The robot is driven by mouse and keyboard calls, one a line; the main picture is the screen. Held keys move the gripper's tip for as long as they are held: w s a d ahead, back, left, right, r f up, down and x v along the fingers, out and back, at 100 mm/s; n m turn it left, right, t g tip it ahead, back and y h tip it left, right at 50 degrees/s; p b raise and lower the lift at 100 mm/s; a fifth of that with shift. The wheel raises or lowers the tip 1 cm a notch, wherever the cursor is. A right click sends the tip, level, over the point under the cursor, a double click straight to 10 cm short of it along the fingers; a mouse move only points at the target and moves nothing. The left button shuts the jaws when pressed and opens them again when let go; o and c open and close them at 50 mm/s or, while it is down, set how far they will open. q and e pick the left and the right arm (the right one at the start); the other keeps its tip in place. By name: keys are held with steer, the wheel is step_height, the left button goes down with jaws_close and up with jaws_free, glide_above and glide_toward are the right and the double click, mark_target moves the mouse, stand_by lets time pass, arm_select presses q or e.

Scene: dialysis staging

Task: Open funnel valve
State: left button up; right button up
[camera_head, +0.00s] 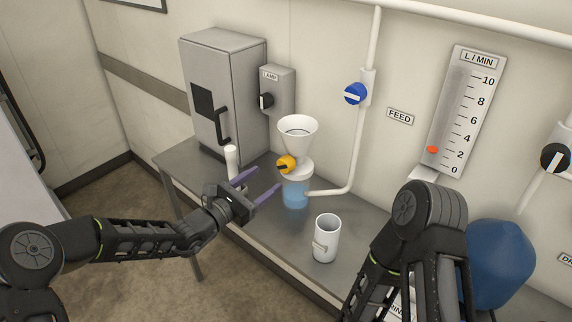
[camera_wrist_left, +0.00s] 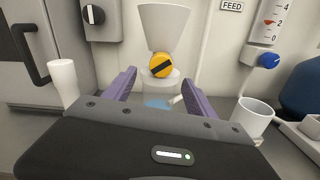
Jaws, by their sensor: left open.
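A white funnel (camera_head: 298,135) stands above a clear vessel with blue liquid (camera_head: 295,192) on the grey bench. Its round yellow-orange valve knob (camera_head: 286,165) has a dark bar across it. In the left wrist view the knob (camera_wrist_left: 162,65) faces me, its bar slightly tilted, rising to the right. My left gripper (camera_head: 262,183) is open, its purple fingers pointing at the funnel stand. In the left wrist view the fingers (camera_wrist_left: 158,92) are apart, below and to either side of the knob, with nothing between them. My right gripper is not visible; only my right arm shows.
A white cylinder (camera_head: 231,160) stands left of the funnel, close to my left gripper. A white mug (camera_head: 327,238) stands on the bench (camera_head: 268,228) in front. A grey cabinet (camera_head: 222,90), a lamp switch (camera_head: 266,101), a blue feed valve (camera_head: 355,94) and a flow gauge (camera_head: 465,110) are behind.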

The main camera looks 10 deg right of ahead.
mark_target(282, 168)
arm_select(q)
steer(key=shift+a, duration=0.1)
steer(key=p+x, duration=0.2)
steer(key=x, duration=0.4)
steer(key=shift+w+d, duration=0.1)
steer(key=shift+d, duration=0.3)
steer(key=shift+w+d, duration=0.35)
steer(key=shift+w, duration=0.05)
steer(key=shift+f, duration=0.1)
